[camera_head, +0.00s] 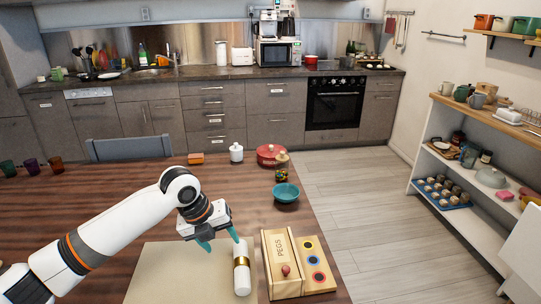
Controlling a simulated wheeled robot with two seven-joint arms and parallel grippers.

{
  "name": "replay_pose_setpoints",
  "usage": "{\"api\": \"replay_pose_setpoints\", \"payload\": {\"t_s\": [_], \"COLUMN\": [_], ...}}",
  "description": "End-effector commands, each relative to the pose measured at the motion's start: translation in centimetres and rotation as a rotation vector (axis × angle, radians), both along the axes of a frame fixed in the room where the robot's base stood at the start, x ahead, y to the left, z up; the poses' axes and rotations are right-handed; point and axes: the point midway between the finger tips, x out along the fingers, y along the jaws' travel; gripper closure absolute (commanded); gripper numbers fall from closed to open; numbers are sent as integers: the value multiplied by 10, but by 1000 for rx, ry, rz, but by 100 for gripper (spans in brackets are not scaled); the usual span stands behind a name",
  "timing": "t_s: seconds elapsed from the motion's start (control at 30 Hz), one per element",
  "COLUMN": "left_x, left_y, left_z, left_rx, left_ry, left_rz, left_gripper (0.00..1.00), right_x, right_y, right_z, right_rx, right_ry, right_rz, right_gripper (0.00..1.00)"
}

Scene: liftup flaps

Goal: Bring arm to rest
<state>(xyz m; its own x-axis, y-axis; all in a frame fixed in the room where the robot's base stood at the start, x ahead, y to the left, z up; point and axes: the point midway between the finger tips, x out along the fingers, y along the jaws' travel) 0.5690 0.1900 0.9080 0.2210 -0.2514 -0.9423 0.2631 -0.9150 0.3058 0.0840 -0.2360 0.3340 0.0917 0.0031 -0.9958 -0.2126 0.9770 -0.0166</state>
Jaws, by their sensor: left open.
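My left arm comes in from the left over the wooden table. Its left gripper (219,240) has teal fingertips spread apart with nothing visible between them. It is above the beige mat, just left of the top of a white cylinder with a gold band (242,269). One fingertip is close to the cylinder's far end; I cannot tell whether it touches. The right gripper is not in view.
A wooden box marked PEGS (279,251) with a red knob stands right of the cylinder, beside a panel with coloured rings (314,262). A teal bowl (286,192), a jar (282,167) and a red pot (268,153) stand farther back. The left-middle tabletop (80,205) is clear.

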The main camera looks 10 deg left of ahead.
Motion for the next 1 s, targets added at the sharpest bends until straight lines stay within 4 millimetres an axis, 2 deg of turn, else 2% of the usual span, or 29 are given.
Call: {"api": "replay_pose_setpoints", "payload": {"t_s": [0.17, 0.3, 0.47, 0.57, 0.7, 1.0], "left_x": [-38, -82, -133, -165, -204, -263], "left_y": [-40, -74, -91, -87, -69, -23], "left_z": [-48, -86, -113, -126, -138, -150], "left_rx": [-74, -188, -335, -423, -513, -589], "left_ry": [71, 146, 249, 315, 382, 397], "left_rz": [169, 453, 863, 1168, 1578, 2154], "left_gripper": [41, 41, 41, 41, 41, 41], "right_x": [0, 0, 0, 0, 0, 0], "right_y": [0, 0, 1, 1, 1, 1], "right_z": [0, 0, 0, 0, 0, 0], "right_rx": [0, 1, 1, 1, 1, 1], "right_ry": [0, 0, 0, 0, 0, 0], "right_rz": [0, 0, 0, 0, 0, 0], "right_gripper": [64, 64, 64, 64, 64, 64]}}
